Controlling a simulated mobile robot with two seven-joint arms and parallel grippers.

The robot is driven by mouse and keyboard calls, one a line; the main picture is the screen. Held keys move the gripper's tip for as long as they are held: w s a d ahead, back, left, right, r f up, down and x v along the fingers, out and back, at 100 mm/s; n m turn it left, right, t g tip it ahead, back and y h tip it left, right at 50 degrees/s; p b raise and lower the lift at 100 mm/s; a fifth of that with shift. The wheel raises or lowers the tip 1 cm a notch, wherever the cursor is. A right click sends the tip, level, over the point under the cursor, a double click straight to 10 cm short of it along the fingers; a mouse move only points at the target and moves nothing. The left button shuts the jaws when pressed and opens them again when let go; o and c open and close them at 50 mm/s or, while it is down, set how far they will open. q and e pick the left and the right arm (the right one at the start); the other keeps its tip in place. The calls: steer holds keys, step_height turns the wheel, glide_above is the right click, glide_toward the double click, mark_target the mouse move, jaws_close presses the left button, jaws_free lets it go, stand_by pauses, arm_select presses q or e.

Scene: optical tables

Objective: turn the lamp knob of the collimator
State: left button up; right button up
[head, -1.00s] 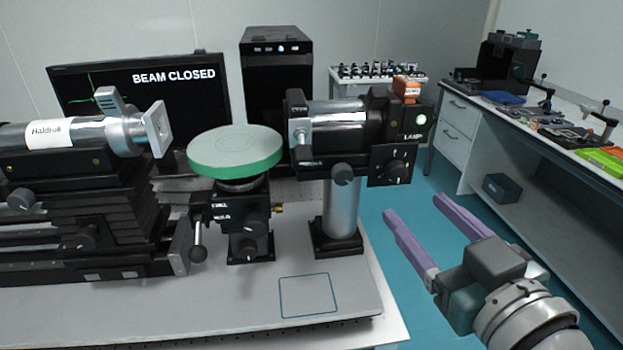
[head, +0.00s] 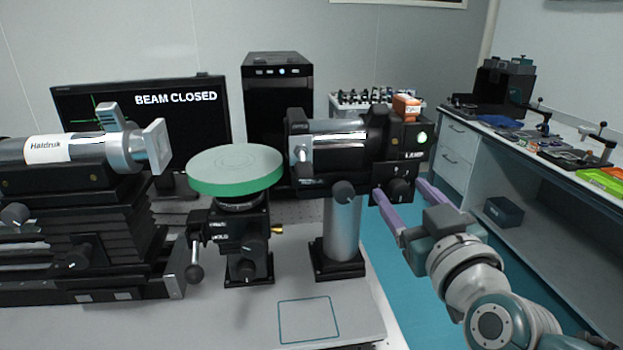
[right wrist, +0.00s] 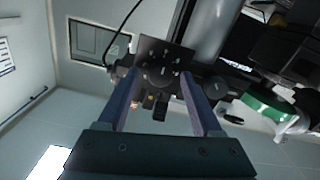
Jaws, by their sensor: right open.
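The collimator (head: 338,150) is a dark tube with a silver barrel on a grey post. Its lamp housing at the right end has a lit green light and the word LAMP. The round black lamp knob (head: 399,189) sits on a plate below; the right wrist view shows it (right wrist: 160,77) ahead, between my finger lines. My right gripper (head: 398,195) is open and empty, its purple fingers just in front of and beside the knob. I cannot tell whether they touch it. My left gripper is not in view.
A green-rimmed round stage (head: 236,175) stands left of the collimator, with a silver Haldruk tube (head: 75,148) farther left. The monitor (head: 190,110) reads BEAM CLOSED. An orange block (head: 406,105) sits on the lamp housing. A side bench (head: 545,160) is at right.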

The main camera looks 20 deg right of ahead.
jaws_close()
stand_by(0.5)
